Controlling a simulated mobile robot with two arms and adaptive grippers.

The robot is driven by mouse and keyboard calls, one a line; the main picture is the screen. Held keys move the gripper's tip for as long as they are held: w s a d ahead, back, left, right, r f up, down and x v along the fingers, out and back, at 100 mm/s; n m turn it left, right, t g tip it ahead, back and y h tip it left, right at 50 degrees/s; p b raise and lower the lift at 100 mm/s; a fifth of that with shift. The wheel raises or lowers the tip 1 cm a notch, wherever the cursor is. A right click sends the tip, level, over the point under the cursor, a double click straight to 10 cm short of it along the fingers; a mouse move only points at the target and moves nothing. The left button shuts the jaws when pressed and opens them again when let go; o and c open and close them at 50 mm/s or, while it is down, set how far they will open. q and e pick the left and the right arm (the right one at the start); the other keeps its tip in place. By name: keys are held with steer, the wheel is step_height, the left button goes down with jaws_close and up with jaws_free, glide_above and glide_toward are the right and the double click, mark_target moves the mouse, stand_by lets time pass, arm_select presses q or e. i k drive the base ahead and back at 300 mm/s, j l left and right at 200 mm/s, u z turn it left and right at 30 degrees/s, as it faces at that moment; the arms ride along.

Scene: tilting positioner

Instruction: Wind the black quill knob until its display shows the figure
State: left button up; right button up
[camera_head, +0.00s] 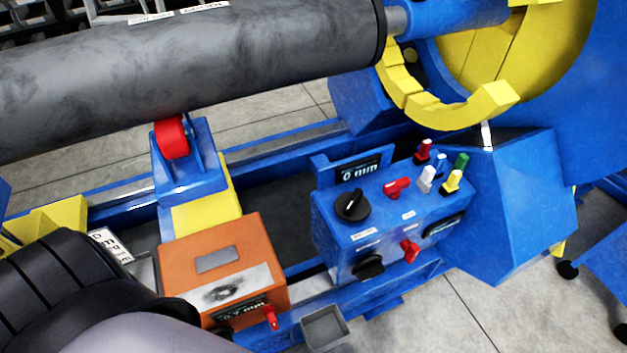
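A round black knob (352,205) sits on the top of the blue control box, with a white pointer line on it. A display (358,171) stands upright behind it and reads "0 mm". A second black knob (368,266) is on the front face of the same box, low down. The small labels beside the knobs are too small to read, so I cannot tell which one is the quill knob. Neither of my grippers is in view. A dark ribbed part and a pale grey part at the lower left look like my own arm.
The blue control box (340,236) also carries red levers (397,188), several coloured plugs and a dark display (443,226). An orange box (215,258) stands to its left. A grey tray (324,327) is in front. A large grey cylinder (200,62) crosses above.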

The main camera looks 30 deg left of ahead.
mark_target(351, 206)
steer(key=u, duration=0.6)
steer(key=k+l+u, duration=0.2)
steer(key=l, duration=0.25)
steer(key=l+u, duration=0.15)
steer(key=u, duration=0.45)
steer(key=l+u, duration=0.3)
steer(key=l, duration=0.25)
steer(key=l+u, duration=0.25)
steer(key=l, duration=0.3)
steer(key=k+l+u, duration=0.15)
steer(key=l+u, duration=0.15)
steer(key=l, duration=0.2)
steer(key=k+l, duration=0.1)
steer(key=l, duration=0.35)
steer(key=k+l, duration=0.1)
steer(key=l, duration=0.85)
steer(key=k+l, duration=0.15)
steer(key=l, duration=0.3)
steer(key=u, duration=0.05)
